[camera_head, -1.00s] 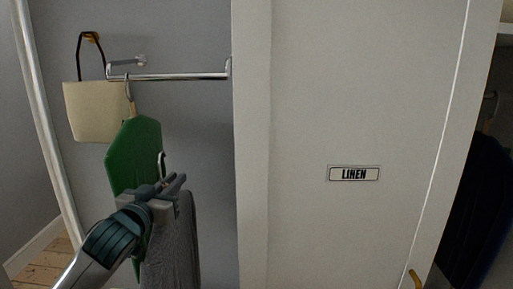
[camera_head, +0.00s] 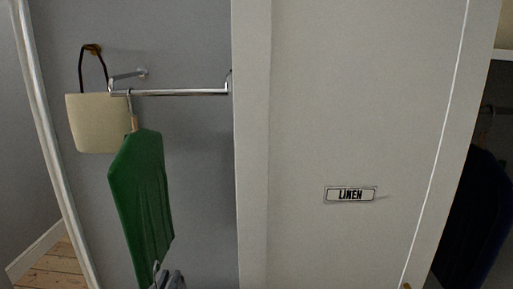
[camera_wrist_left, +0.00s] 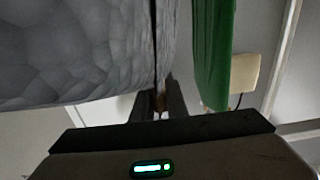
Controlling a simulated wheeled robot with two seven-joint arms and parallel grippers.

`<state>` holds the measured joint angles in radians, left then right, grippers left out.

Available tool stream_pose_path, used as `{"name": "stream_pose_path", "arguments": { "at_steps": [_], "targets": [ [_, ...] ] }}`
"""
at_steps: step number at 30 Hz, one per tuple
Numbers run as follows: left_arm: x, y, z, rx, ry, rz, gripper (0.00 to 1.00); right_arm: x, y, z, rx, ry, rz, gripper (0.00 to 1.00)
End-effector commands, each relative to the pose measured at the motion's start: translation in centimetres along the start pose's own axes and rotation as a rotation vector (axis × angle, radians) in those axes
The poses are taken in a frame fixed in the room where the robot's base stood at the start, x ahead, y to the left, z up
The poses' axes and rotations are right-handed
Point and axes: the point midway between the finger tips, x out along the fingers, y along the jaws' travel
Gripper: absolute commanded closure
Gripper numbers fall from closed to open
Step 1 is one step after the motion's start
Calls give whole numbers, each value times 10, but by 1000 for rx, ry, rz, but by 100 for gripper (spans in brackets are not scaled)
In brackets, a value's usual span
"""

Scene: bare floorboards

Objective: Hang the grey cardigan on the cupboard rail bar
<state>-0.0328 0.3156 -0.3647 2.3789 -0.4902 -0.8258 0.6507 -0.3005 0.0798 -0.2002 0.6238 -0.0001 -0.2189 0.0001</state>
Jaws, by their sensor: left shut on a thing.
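The chrome rail bar (camera_head: 180,92) runs across the grey recess at the left of the head view. A green garment (camera_head: 143,195) hangs from it on a hanger. My left gripper (camera_head: 172,280) shows only by its fingertips at the bottom edge, below the rail and by the green garment's lower end. A hanger hook (camera_head: 156,268) stands up beside the fingertips. In the left wrist view the gripper (camera_wrist_left: 160,103) is shut on the hanger's neck, and the grey cardigan (camera_wrist_left: 75,50) fills the upper left. The cardigan is out of the head view. My right gripper is not in view.
A cream bag (camera_head: 97,125) hangs from a wall hook left of the rail. A pale panel labelled LINEN (camera_head: 350,194) stands right of the recess. A dark garment (camera_head: 475,215) hangs at the far right. The rail right of the green garment is free.

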Motion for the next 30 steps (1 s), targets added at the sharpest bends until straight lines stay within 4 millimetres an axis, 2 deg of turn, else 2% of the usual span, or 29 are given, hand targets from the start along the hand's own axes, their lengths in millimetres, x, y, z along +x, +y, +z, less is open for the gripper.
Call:
{"name": "stream_pose_path", "arguments": {
  "at_steps": [6, 20, 26, 30],
  "targets": [
    [-15, -3, 3, 4, -1, -23, 100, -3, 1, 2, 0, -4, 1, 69],
    [-18, -3, 7, 3, -2, -24, 100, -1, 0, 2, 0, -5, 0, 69],
    [-35, -2, 28, -1, -3, -24, 100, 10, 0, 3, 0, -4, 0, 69],
    [-56, -2, 49, -4, -4, -25, 100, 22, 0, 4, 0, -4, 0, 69]
  ]
}}
